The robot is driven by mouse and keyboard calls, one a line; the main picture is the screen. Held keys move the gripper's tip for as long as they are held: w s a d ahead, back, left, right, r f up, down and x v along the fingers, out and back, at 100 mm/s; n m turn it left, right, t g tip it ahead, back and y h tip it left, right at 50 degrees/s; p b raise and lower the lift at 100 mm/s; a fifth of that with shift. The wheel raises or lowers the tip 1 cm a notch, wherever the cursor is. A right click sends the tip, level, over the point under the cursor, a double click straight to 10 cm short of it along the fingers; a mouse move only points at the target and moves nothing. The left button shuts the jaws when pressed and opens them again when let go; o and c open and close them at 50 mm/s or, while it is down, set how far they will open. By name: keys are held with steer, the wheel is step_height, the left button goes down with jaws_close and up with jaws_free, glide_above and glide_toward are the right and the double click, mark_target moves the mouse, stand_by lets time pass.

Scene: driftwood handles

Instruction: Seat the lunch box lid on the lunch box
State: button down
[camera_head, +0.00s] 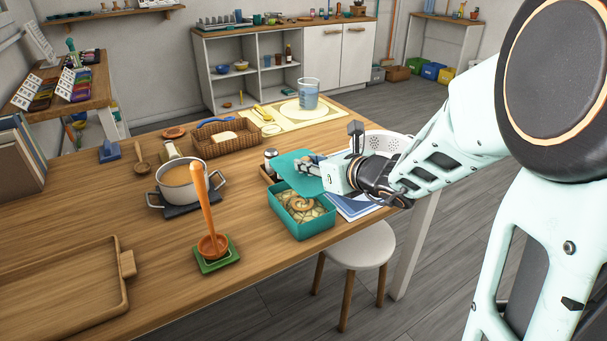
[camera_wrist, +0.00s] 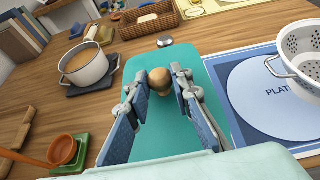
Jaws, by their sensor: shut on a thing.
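The teal lunch box (camera_head: 302,225) stands near the table's front edge, open at the top, with pale food and a round brown piece inside. The teal lid (camera_head: 292,168) is above its back part and looks tilted; I cannot tell whether it touches the rim. In the wrist view the lid (camera_wrist: 202,88) has a round wooden knob (camera_wrist: 160,84) between my fingers. My gripper (camera_head: 317,166) is shut on this knob, reaching in from the right. In the wrist view my gripper (camera_wrist: 160,76) and the lid hide the box.
A colander (camera_head: 385,142) and a blue plate mat (camera_wrist: 245,62) lie to the right. A shaker (camera_head: 270,160) stands close behind the box. A pot (camera_head: 187,182) and a ladle on a green rest (camera_head: 217,260) are to the left. A basket (camera_head: 225,142) is farther back.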

steer(key=shift+s+a, duration=0.1)
steer(key=shift+a, duration=0.6)
steer(key=shift+h, duration=0.3)
steer(key=shift+f+b, duration=2.7)
steer(key=shift+f, duration=0.85)
steer(key=shift+f+b, duration=0.25)
steer(key=shift+b, duration=0.2)
steer(key=shift+f+b, duration=0.2)
steer(key=shift+b, duration=0.15)
steer(key=c, duration=1.6)
jaws_free()
